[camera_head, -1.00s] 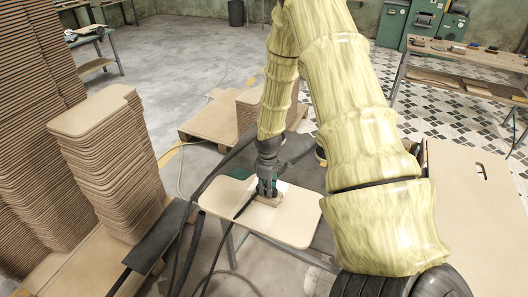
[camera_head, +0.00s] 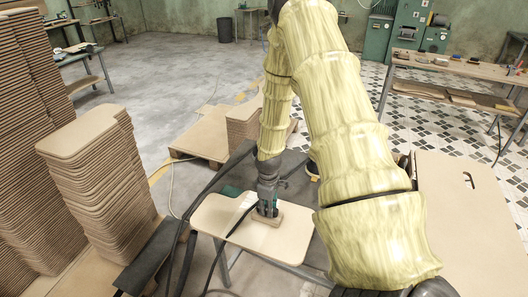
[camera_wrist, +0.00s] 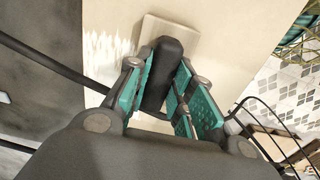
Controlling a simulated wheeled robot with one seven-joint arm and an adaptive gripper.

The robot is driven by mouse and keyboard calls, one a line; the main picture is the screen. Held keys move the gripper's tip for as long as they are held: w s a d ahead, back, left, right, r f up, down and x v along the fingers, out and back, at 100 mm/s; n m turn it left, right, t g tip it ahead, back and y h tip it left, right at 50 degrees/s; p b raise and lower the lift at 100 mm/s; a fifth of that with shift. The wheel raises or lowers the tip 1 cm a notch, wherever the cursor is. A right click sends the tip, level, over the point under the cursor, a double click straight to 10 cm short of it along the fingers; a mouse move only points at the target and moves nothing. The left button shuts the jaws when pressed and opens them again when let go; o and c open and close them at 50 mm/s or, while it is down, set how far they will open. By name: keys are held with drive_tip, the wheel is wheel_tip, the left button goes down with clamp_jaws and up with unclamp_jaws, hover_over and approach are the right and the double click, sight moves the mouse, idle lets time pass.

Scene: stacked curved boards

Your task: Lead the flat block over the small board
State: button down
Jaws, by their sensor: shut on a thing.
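The small board (camera_head: 222,213) is a pale tan panel with rounded corners, lying flat on a dark metal stand in the middle of the head view. The flat block (camera_head: 277,217) is a small tan piece on its upper face, right of the board's middle. In the wrist view the flat block (camera_wrist: 186,38) shows at the top, with a black grip (camera_wrist: 164,72) on it. My gripper (camera_head: 267,207) points down and its teal-padded fingers are shut on that black grip. The block seems to rest on the board; the wrist and fingers hide part of it.
A tall stack of curved boards (camera_head: 95,170) stands at left, with a taller stack (camera_head: 30,130) behind. A low stack on a pallet (camera_head: 200,140) lies beyond the stand. A large tan panel (camera_head: 465,210) is at right. A black cable crosses the small board.

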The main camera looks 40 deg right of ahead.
drive_tip(key=shift+d, duration=0.1)
idle(0.3)
drive_tip(key=shift+w+d, duration=0.25)
drive_tip(key=shift+d, duration=0.4)
drive_tip(key=shift+w+d, duration=0.3)
drive_tip(key=shift+d, duration=0.3)
drive_tip(key=shift+w+d, duration=0.25)
drive_tip(key=shift+d, duration=0.4)
drive_tip(key=shift+w, duration=0.15)
drive_tip(key=shift+w+a, duration=0.3)
drive_tip(key=shift+w, duration=0.4)
drive_tip(key=shift+w+a, duration=0.3)
drive_tip(key=shift+w, duration=0.4)
drive_tip(key=shift+w+a+f+b, duration=0.1)
drive_tip(key=shift+w+a+b, duration=0.25)
drive_tip(key=shift+w, duration=0.4)
drive_tip(key=shift+w+a+b, duration=0.2)
drive_tip(key=shift+w+a, duration=0.15)
drive_tip(key=shift+w, duration=0.35)
drive_tip(key=shift+w+r+p, duration=0.15)
drive_tip(key=shift+r+p, duration=0.2)
drive_tip(key=shift+r, duration=0.4)
